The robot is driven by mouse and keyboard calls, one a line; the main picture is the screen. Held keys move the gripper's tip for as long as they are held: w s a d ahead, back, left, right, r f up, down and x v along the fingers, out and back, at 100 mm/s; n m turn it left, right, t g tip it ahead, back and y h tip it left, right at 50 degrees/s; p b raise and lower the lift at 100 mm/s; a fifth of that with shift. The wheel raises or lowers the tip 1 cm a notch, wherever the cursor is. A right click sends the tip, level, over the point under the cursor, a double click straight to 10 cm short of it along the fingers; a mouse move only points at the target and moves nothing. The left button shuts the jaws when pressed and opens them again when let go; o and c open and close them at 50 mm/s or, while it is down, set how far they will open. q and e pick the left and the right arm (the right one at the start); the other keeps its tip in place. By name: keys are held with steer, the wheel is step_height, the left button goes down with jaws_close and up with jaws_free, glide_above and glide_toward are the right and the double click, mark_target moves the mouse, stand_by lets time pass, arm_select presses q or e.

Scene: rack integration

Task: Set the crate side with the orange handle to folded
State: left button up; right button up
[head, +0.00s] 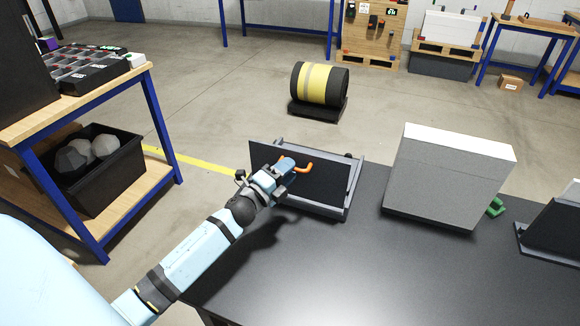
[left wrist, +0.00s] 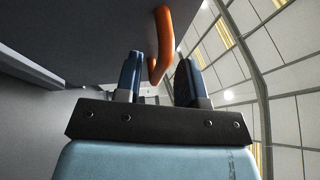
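The crate (head: 353,187) is a shallow grey frame at the table's far left edge. Its black side panel (head: 330,180) stands raised and bears the orange handle (head: 306,168). My left gripper (head: 287,168) is at the handle, in front of the panel. In the left wrist view, the two fingers (left wrist: 163,80) are apart, and the orange handle (left wrist: 164,40) hangs between them with clearance visible on both sides. The panel (left wrist: 90,30) fills the upper left there. My arm and gripper hide part of the panel. My right gripper is not in view.
Another dark panel piece (head: 555,235) sits at the right edge. The front of the black table (head: 370,270) is clear. A blue-legged workbench (head: 160,125) stands left.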

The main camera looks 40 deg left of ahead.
arm_select(q)
steer(key=shift+w+r, duration=0.1)
steer(key=shift+w, duration=0.45)
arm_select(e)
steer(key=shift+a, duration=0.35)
arm_select(q)
jaws_close()
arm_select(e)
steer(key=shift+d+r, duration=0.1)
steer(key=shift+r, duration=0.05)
